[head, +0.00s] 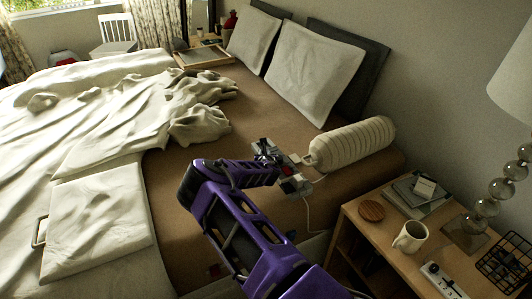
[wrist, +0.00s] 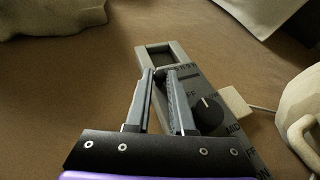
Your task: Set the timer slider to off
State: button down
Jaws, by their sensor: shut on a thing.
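A grey control unit (wrist: 192,78) lies on the brown bed sheet and also shows in the head view (head: 294,183), partly behind my arm. It has a pale raised frame at its far end, a row of small marks, and a round black dial (wrist: 209,109) with printed labels. My gripper (wrist: 162,72) is over the unit's far part, its fingertips close together on a small dark piece, which looks like the timer slider. The fingers hide most of that piece, and I cannot read its setting. In the head view my gripper (head: 268,158) is at the unit.
A pale block (wrist: 236,103) with a cord sits beside the unit. A cream bolster (head: 350,145) lies just to the right. A nightstand (head: 382,243) holds a mug (head: 411,237), a lamp and books. Rumpled bedding (head: 110,110) lies left; bare sheet is between.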

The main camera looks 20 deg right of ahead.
jog(key=c, duration=0.8)
grip_release()
jog(key=shift+a, duration=0.3)
jog(key=shift+o, duration=0.2)
jog(key=shift+s+d, duration=0.1)
jog(key=shift+s+r, duration=0.15)
jog(key=shift+s, duration=0.05)
jog(key=p+v, duration=0.2)
jog(key=v, duration=1.5)
jog(key=shift+w, duration=0.15)
